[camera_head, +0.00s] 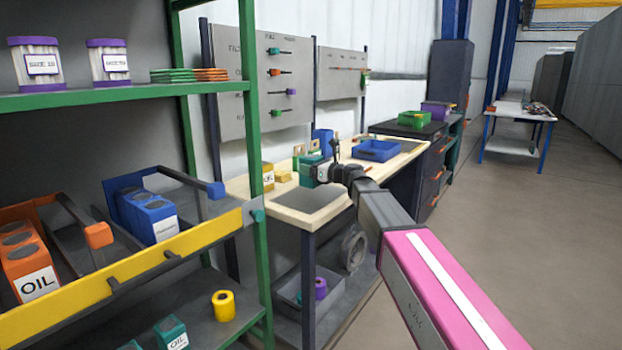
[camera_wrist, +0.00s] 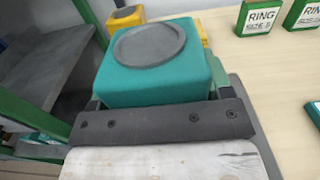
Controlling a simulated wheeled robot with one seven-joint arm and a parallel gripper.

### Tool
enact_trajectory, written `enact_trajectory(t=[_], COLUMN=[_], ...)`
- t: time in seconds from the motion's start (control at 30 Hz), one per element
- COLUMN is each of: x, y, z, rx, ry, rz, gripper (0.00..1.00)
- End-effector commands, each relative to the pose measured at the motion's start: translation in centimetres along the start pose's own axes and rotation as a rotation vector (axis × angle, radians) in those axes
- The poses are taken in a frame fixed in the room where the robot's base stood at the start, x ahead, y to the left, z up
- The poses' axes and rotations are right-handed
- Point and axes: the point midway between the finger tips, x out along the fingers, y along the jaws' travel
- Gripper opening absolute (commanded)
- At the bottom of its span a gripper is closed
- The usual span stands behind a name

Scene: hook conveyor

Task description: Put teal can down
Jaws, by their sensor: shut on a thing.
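The teal can (camera_wrist: 150,72) is a boxy can with a round grey disc on top. It fills the upper middle of the wrist view and looks upright. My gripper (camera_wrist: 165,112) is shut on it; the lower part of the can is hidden. In the head view the teal can (camera_head: 308,169) shows small at the end of my arm, over the wooden workbench (camera_head: 292,218). My gripper (camera_head: 325,172) is there too. I cannot tell whether the can's base touches the bench.
A grey mat (camera_head: 312,199) lies bare on the bench's near end. Yellow cans (camera_head: 268,176) stand at the bench's left edge. Green RING boxes (camera_wrist: 258,17) stand to the right in the wrist view. A blue tray (camera_head: 377,150) sits farther back. A green-framed shelf (camera_head: 258,215) stands left.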

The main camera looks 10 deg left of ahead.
Motion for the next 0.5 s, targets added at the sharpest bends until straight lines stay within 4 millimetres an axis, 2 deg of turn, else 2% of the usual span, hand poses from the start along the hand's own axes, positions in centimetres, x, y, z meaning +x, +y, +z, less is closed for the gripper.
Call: enact_trajectory(t=[0.3, 0.5], x=[0.0, 0.0], y=[0.1, 0.1], z=[-3.5, -3.8], rx=[0.002, 0.0], ry=[0.0, -0.001], rz=[0.0, 0.0], gripper=[0.34, 0.34])
